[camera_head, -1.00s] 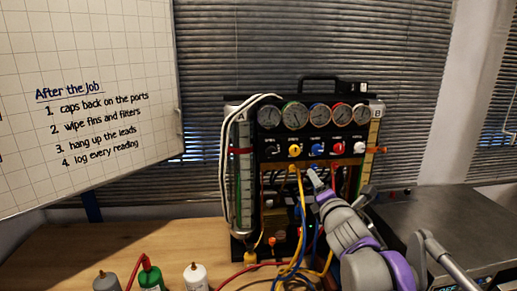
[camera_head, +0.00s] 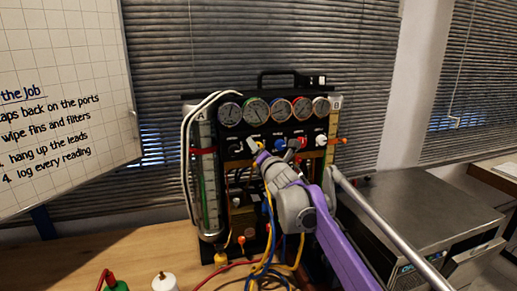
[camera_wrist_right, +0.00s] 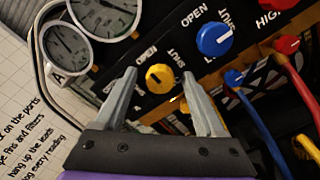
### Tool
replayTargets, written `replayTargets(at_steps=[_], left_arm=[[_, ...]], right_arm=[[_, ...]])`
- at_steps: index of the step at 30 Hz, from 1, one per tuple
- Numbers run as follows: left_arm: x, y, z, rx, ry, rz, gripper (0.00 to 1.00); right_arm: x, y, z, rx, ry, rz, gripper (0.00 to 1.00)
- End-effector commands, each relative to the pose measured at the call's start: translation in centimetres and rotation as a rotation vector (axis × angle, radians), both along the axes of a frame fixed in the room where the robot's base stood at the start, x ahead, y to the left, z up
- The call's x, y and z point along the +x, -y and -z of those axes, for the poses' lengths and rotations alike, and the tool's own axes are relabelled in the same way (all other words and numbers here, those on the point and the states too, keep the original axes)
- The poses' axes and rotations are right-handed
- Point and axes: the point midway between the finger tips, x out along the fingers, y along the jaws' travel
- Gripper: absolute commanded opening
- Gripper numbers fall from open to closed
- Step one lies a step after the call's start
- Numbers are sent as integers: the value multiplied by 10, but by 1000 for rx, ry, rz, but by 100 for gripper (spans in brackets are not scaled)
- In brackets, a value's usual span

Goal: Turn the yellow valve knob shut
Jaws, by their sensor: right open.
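The yellow valve knob (camera_wrist_right: 159,78) sits on the black panel of the gauge rig, with OPEN and SHUT lettering on either side of it. In the right wrist view it appears between the two fingertips of my right gripper (camera_wrist_right: 160,75), which is open. No finger is clearly touching the knob. In the head view my right gripper (camera_head: 257,150) is in front of the panel and covers most of the yellow knob. My left gripper is not in view.
A blue knob (camera_wrist_right: 214,39) is close to the right finger. Gauges (camera_head: 256,110) line the panel above. Yellow and blue hoses (camera_head: 266,255) hang below the panel. A metal unit (camera_head: 420,215) stands at the right.

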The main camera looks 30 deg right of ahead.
Motion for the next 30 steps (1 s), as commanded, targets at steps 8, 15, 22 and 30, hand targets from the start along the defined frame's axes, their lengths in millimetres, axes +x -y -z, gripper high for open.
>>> replayTargets(at_steps=[8,15,22,30], left_arm=[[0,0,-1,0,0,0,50],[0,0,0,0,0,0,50],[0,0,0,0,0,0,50],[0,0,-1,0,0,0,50]], right_arm=[[6,1,0,0,0,0,72],[6,1,0,0,0,0,49],[6,1,0,0,0,0,7],[6,1,0,6,1,0,0]])
